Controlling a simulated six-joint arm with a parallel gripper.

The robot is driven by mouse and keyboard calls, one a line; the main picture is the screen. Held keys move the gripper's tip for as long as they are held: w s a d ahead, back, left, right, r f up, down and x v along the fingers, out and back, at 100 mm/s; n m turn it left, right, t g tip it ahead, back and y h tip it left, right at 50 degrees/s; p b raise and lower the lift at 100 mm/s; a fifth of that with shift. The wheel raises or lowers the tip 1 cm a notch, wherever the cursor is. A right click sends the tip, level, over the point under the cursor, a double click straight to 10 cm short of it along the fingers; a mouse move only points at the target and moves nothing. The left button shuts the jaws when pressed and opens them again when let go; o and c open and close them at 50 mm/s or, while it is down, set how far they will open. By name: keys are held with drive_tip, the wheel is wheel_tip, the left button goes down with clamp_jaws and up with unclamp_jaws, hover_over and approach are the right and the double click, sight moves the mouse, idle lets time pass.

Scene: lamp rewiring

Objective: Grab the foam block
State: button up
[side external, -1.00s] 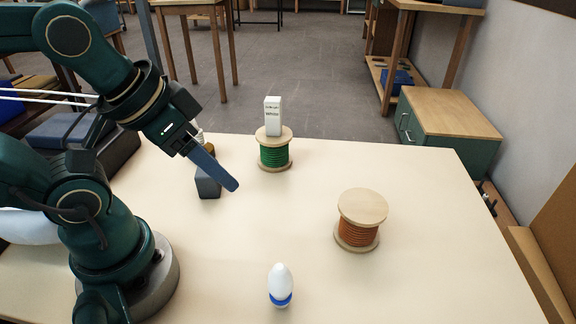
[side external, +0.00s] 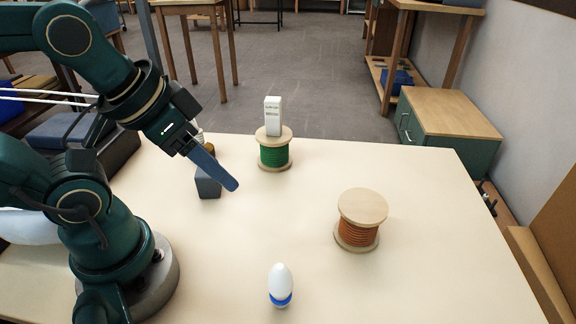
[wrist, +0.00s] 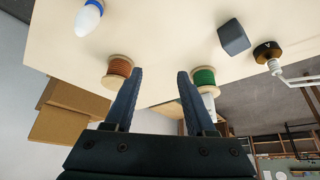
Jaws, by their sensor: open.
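The foam block (side external: 208,181) looks like a dark grey block standing on the table, partly behind my gripper in the side view. It also shows in the wrist view (wrist: 233,37), at the upper right, outside the span of the fingers. My gripper (side external: 234,186) hangs tilted above the table, its blue fingers pointing down and right in front of the block. In the wrist view my gripper (wrist: 160,73) is open, with nothing between its two fingers.
A green wire spool (side external: 274,154) with a white box (side external: 273,115) on top stands right of the block. An orange wire spool (side external: 361,219) and a white bulb with a blue band (side external: 280,284) stand nearer. A black-based lamp part (wrist: 267,52) is beside the block.

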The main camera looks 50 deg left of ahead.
drive_tip(key=o, duration=0.6)
drive_tip(key=m+g, duration=0.4)
drive_tip(key=m, duration=0.4)
hover_over(208, 179)
drive_tip(key=w, duration=0.3)
wheel_tip(208, 179, down, 6)
drive_tip(key=f, duration=0.1)
drive_tip(key=s+a+f, duration=0.1)
drive_tip(key=s+a+f+n+g, duration=0.1)
drive_tip(key=shift+f, duration=0.4)
drive_tip(key=shift+s+a+f+g, duration=0.15)
drive_tip(key=shift+f+g, duration=0.15)
drive_tip(key=shift+f, duration=2.35)
